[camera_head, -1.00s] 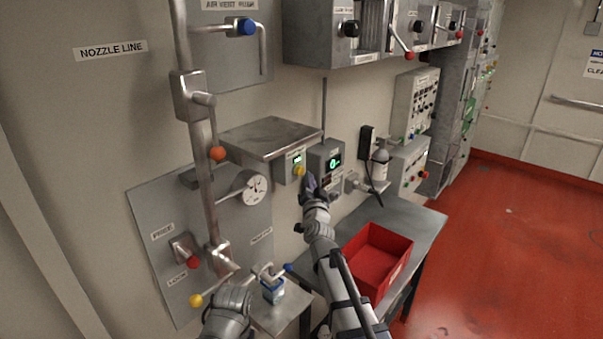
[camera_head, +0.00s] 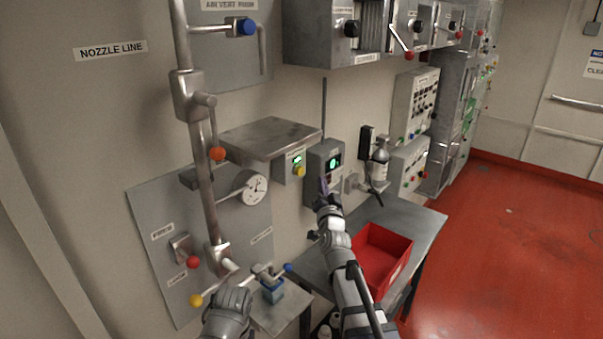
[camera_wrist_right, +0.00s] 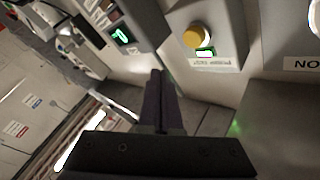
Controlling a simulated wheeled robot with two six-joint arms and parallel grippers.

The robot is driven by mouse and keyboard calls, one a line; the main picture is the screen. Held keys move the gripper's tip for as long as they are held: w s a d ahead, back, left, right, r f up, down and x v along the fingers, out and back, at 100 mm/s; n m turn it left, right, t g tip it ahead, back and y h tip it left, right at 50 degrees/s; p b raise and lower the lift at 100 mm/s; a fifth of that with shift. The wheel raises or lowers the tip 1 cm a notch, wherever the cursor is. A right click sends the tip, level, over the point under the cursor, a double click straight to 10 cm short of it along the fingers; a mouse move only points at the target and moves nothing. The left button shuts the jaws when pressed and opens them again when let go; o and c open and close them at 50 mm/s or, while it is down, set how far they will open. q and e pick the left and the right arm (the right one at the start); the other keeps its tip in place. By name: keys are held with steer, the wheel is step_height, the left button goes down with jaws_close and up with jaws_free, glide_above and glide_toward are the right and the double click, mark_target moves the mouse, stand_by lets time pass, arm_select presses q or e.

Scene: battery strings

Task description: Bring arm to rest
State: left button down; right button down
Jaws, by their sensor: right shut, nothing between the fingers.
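My right gripper (camera_head: 323,187) is shut and empty in the head view. It points up in front of the grey display box (camera_head: 314,165) on the wall, above the worktable (camera_head: 415,225). In the right wrist view its dark fingers (camera_wrist_right: 161,90) are together with nothing between them. A yellow button (camera_wrist_right: 196,37) on a box lies beyond them there. A grey link of my left arm (camera_head: 228,312) shows at the bottom of the head view, but its gripper cannot be seen.
A red bin (camera_head: 391,276) stands on the worktable right of my right arm. A metal shelf (camera_head: 270,137) juts from the wall. A blue clamp (camera_head: 272,292) with a yellow-ended lever is near my left arm. Open red floor (camera_head: 510,260) lies to the right.

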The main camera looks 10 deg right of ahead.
steer(key=s+a+f+n+g+y+b, duration=0.35)
steer(key=s+a+f+g, duration=0.2)
steer(key=a+f, duration=0.45)
steer(key=s+a+f+n+g+y+b, duration=0.2)
steer(key=s+a+f+n+g, duration=0.4)
steer(key=f, duration=0.7)
steer(key=s+f+n+g+h+b, duration=0.1)
steer(key=s+f+g, duration=0.3)
steer(key=s, duration=0.7)
steer(key=s+a+f+n+g+h+b, duration=0.1)
steer(key=s+f+n+g+h+b, duration=0.1)
steer(key=s+f, duration=0.4)
steer(key=s+g+h, duration=0.1)
steer(key=s+g, duration=0.1)
steer(key=s, duration=0.3)
steer(key=shift+s+f, duration=0.25)
steer(key=shift+a, duration=0.1)
stand_by(3.2)
